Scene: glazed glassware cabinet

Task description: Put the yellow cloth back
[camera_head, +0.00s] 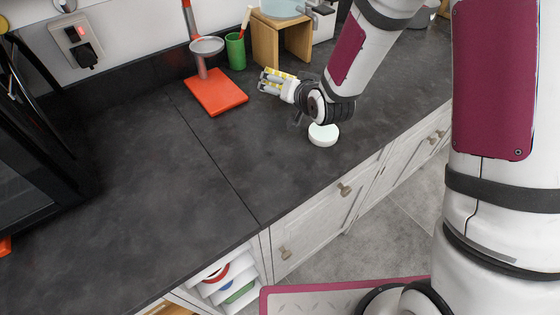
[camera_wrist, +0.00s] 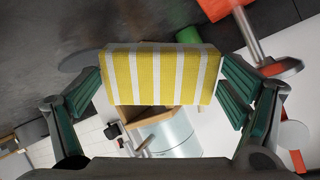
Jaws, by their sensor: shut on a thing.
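The yellow cloth with white stripes (camera_wrist: 160,75) is folded into a block and sits between the two green-padded fingers of my gripper (camera_wrist: 160,92) in the wrist view. My gripper is shut on it. In the head view my gripper (camera_head: 277,84) is over the back part of the dark counter, right of the orange board, and the cloth (camera_head: 283,75) shows only as small yellow patches at its fingers. I cannot tell how high the cloth is above the counter.
An orange board (camera_head: 216,93) with a grey-topped stand (camera_head: 206,46) is left of my gripper. A green cup (camera_head: 236,52) and a wooden stand (camera_head: 268,42) are behind it. A white round item (camera_head: 323,135) lies below my wrist. The left counter (camera_head: 120,180) is clear.

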